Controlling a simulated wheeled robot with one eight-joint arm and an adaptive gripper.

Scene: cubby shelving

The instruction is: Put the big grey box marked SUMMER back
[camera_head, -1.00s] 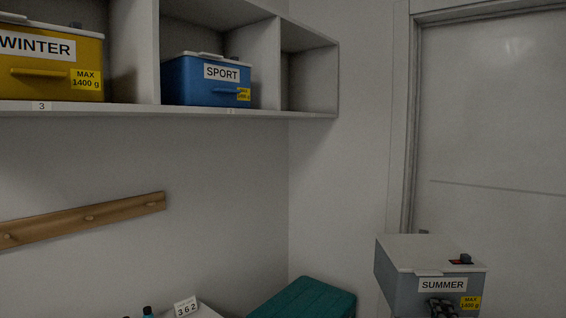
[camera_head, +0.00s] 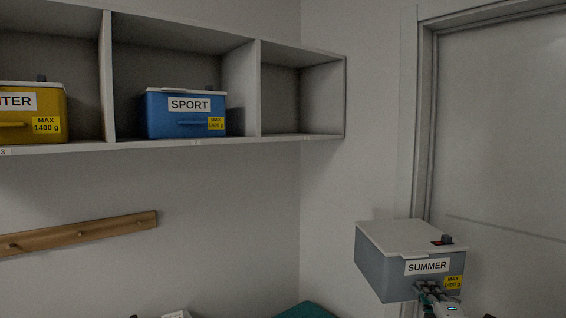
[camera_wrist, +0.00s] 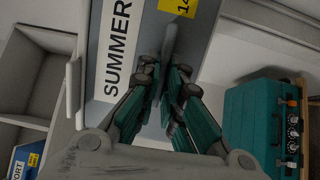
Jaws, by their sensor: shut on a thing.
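The big grey box marked SUMMER (camera_head: 385,270) is in the air at the lower right of the head view, in front of the door. It has a pale lid with a small dark and red item on top, and a yellow weight label on its front. My gripper (camera_head: 432,290) is shut on the handle at its front. In the wrist view the fingers (camera_wrist: 168,88) close around the grey handle of the box (camera_wrist: 200,60). The shelf (camera_head: 230,142) has an empty cubby (camera_head: 290,95) at its right end.
A blue SPORT box (camera_head: 185,125) stands in the cubby left of the empty one. A yellow box (camera_head: 35,115) stands further left. A wooden peg rail (camera_head: 80,235) is on the wall. A teal case (camera_wrist: 255,120) is at the right of the wrist view. The door (camera_head: 510,150) is at the right.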

